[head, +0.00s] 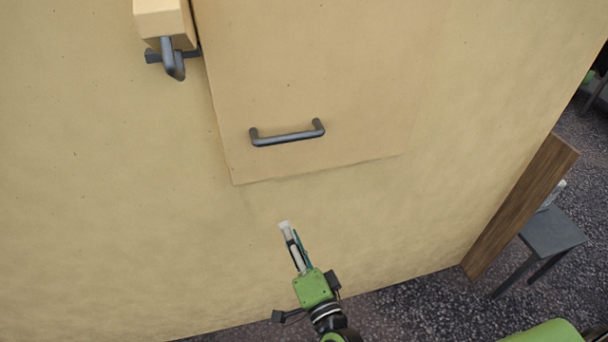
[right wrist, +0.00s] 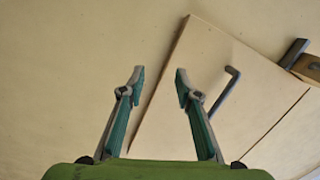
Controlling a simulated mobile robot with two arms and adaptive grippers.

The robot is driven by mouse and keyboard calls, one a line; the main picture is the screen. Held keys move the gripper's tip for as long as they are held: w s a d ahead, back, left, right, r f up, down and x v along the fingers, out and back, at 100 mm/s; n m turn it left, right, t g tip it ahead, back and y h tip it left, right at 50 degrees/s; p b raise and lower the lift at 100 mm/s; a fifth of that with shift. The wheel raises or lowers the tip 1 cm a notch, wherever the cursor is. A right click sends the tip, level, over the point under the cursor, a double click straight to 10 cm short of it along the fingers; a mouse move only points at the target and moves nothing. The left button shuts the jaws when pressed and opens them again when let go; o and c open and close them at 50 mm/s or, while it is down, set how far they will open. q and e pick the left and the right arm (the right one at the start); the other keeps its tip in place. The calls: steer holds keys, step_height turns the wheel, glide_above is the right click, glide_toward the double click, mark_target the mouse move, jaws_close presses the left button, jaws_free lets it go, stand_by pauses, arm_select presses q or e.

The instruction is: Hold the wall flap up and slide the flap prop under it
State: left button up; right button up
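The wall flap (head: 330,75) is a tan panel hanging down on the tan wall, flat or nearly flat against it. A dark bar handle (head: 287,138) sits near its lower edge. What looks like the flap prop (head: 163,20) is a pale wooden block with a dark grip, beside the flap's upper left edge. My right gripper (head: 286,228) is in front of the wall just below the flap, apart from the handle. In the right wrist view its fingers (right wrist: 159,75) are apart with nothing between them. The flap (right wrist: 190,100), handle (right wrist: 226,95) and prop (right wrist: 308,68) show there too. My left gripper is out of view.
The tan wall (head: 110,200) is bare below and left of the flap. A brown wooden board (head: 522,205) stands at the wall's right end, with a grey stool (head: 552,232) beyond it. Dark gravel ground (head: 420,310) lies below.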

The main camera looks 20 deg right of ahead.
mark_target(291, 141)
step_height(291, 141, up, 16)
steer(key=d+m+t+h+p, duration=0.2)
steer(key=d+m+t+h, duration=0.1)
steer(key=m, duration=0.2)
steer(key=p+x, duration=0.1)
steer(key=x, duration=0.2)
steer(key=p+x, duration=0.1)
steer(key=x, duration=0.3)
steer(key=shift+a+r, duration=0.2)
steer(key=shift+x, duration=1.05)
steer(key=shift+f, duration=0.15)
jaws_close()
